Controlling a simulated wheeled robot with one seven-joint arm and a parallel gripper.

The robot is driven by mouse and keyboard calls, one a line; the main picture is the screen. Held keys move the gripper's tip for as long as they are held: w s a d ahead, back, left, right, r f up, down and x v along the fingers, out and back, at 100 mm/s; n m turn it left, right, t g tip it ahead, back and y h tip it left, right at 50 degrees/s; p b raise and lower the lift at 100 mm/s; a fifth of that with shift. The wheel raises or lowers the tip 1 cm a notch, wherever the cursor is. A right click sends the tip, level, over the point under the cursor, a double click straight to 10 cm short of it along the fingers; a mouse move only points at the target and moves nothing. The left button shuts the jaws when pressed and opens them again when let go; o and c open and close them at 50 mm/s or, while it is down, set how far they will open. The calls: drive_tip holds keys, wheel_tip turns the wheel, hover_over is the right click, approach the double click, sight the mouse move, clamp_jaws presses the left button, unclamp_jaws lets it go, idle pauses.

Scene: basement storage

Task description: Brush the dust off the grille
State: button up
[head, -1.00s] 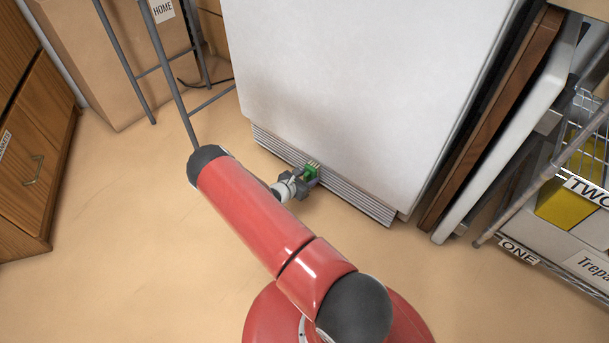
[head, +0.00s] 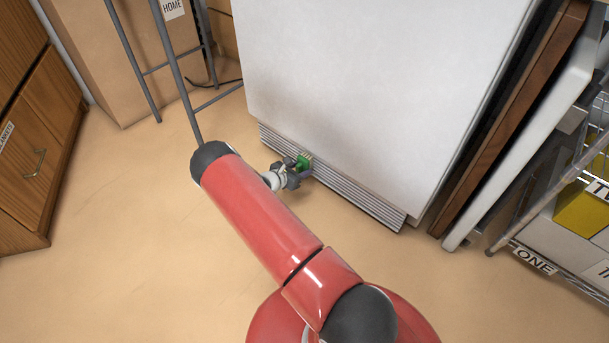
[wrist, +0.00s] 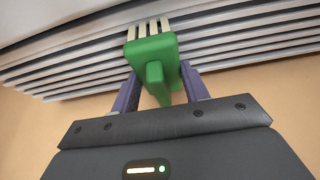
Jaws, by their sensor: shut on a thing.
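The grille (head: 352,186) is a strip of grey-white horizontal slats along the bottom of a large white cabinet. It fills the upper part of the wrist view (wrist: 255,48). My gripper (head: 300,170) is low in front of the grille, left of its middle. In the wrist view its two purple fingers (wrist: 162,90) are shut on a green brush (wrist: 152,50) with pale bristles. The bristle tips overlap the upper slats and seem to touch them, though contact is not certain. The brush also shows small in the head view (head: 304,160). I cannot make out dust on the slats.
The white cabinet (head: 370,90) stands above the grille. A grey metal frame (head: 178,75) stands at left, near my arm. Wooden drawers (head: 38,160) are at far left. Boards and a wire shelf (head: 590,215) are at right. The floor (head: 130,240) in front is clear.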

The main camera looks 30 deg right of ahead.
drive_tip(key=shift+w+a, duration=0.2)
drive_tip(key=shift+w, duration=0.2)
drive_tip(key=shift+a, duration=0.1)
drive_tip(key=shift+s+a+p, duration=0.1)
drive_tip(key=shift+s+a, duration=0.25)
drive_tip(key=shift+a, duration=0.55)
drive_tip(key=shift+s+a+p, duration=0.1)
drive_tip(key=shift+s+a, duration=0.25)
drive_tip(key=shift+a, duration=0.55)
drive_tip(key=shift+s+a+p, duration=0.1)
drive_tip(key=shift+s+a, duration=0.25)
drive_tip(key=shift+a, duration=0.55)
drive_tip(key=shift+s+a, duration=0.25)
drive_tip(key=shift+a, duration=0.45)
drive_tip(key=shift+s+a, duration=0.25)
drive_tip(key=shift+a, duration=0.45)
